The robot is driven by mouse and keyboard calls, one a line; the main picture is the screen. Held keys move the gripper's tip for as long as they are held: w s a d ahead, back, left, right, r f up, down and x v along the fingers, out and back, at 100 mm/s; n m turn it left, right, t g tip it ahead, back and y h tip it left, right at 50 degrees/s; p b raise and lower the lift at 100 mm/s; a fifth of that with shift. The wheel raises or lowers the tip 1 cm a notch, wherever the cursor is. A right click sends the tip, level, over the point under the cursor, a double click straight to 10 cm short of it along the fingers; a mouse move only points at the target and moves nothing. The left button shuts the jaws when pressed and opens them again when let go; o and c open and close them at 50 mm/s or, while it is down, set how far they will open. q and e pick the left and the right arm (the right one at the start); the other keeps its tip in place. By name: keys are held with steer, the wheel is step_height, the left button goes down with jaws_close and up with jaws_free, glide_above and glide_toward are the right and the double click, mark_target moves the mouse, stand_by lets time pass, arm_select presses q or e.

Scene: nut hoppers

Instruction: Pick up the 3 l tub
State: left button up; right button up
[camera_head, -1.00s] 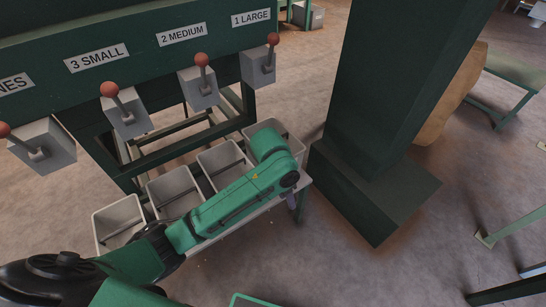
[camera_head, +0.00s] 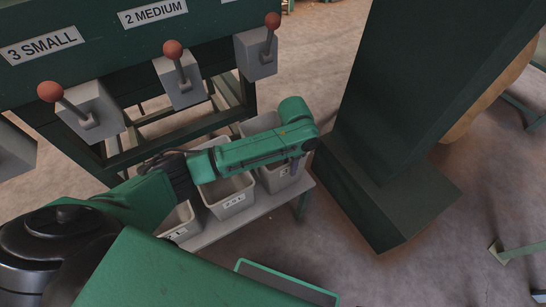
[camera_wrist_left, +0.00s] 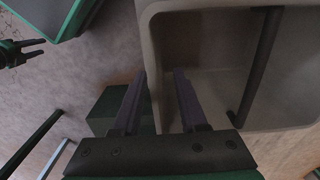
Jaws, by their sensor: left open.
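The rightmost light grey tub (camera_head: 283,176) stands on the low shelf below the 1 LARGE lever; its front label begins with what looks like a 3, but the rest is too small to read. My left gripper (camera_head: 293,167) points down at its right end, partly hidden by my arm. In the left wrist view, the gripper (camera_wrist_left: 161,72) is open and empty. A tub's rim and side wall (camera_wrist_left: 148,40) appear between its fingers; I cannot tell the height gap. A dark bar crosses the tub. A dark two-fingered gripper, apparently my right one (camera_wrist_left: 32,50), shows at upper left, fingers apart.
Other grey tubs, one labelled with a 2 (camera_head: 234,203) and one partly hidden (camera_head: 182,232), stand left along the shelf (camera_head: 250,218). A thick dark green post (camera_head: 400,110) rises close on the right. Grey lever boxes (camera_head: 180,80) hang above. A green-edged tray (camera_head: 290,280) is in front.

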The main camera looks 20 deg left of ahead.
mark_target(288, 175)
arm_select(q)
step_height(288, 175, down, 6)
steer(key=shift+s+r+b, duration=0.1)
steer(key=shift+b, duration=0.7)
jaws_close()
steer(key=shift+d, duration=0.1)
arm_select(e)
steer(key=w, duration=0.2)
steer(key=w+r, duration=0.1)
steer(key=shift+w+a, duration=0.25)
steer(key=shift+a, duration=0.15)
arm_select(q)
steer(key=shift+s, duration=0.15)
